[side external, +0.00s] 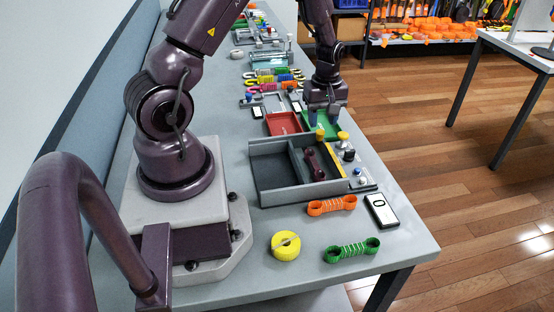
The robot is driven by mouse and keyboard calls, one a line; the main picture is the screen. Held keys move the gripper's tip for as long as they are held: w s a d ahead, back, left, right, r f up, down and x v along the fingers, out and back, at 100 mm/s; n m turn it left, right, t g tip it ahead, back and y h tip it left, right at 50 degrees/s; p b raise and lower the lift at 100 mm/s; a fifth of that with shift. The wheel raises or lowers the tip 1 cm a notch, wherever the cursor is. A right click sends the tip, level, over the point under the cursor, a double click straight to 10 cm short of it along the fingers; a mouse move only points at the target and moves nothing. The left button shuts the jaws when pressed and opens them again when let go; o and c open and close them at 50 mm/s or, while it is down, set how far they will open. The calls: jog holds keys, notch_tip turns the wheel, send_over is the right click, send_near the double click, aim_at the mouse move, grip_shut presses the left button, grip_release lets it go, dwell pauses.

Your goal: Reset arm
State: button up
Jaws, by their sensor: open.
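My gripper (325,117) hangs at the end of my arm over the green tray (322,128), near the middle of the table (235,277). It points down and its jaws look empty and apart. I cannot tell how high it is above the tray. The red tray (283,124) lies just left of it.
A grey divided box (276,176) holds a dark dumbbell-shaped piece. Yellow and dark knobs stand beside it. An orange strap (332,205), a green strap (351,250), a yellow tape roll (285,245) and a "0" display (381,210) lie at the near end. Several coloured straps lie farther back.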

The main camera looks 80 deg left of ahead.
jog(key=shift+r, duration=0.75)
jog(key=shift+r, duration=0.25)
jog(key=c, duration=0.6)
jog(key=shift+r, duration=2.75)
jog(key=shift+c, duration=0.2)
